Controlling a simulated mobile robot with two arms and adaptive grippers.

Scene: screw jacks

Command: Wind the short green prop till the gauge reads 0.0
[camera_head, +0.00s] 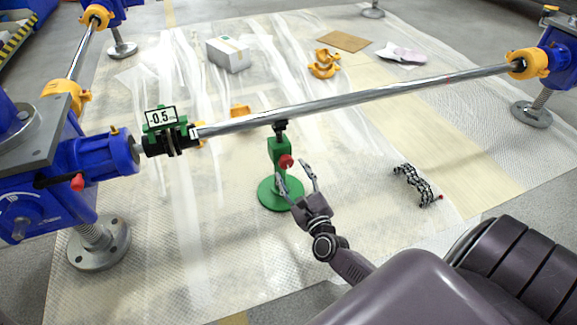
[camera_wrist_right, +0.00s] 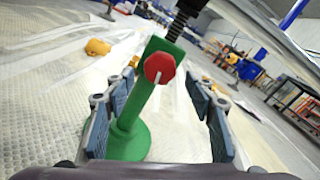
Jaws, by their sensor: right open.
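The short green prop (camera_head: 280,155) stands upright on its round green base (camera_head: 279,193) under the long metal bar (camera_head: 360,97). Its dark screw top meets or nearly meets the bar's underside. A red knob (camera_head: 286,161) with a white mark sits on the prop's side; it also shows in the right wrist view (camera_wrist_right: 160,68). The gauge (camera_head: 161,117) at the bar's left end reads -0.5. My right gripper (camera_head: 296,178) is open, with its fingers reaching toward the knob and apart from it. In the right wrist view the prop stands between the open fingers. My left gripper is out of view.
A blue machine (camera_head: 60,165) stands at left and a blue stand (camera_head: 560,50) at right, both on round metal feet. A black jointed object (camera_head: 416,185) lies on the sheet at right. Yellow clamps (camera_head: 324,63) and a white box (camera_head: 228,54) lie behind the bar.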

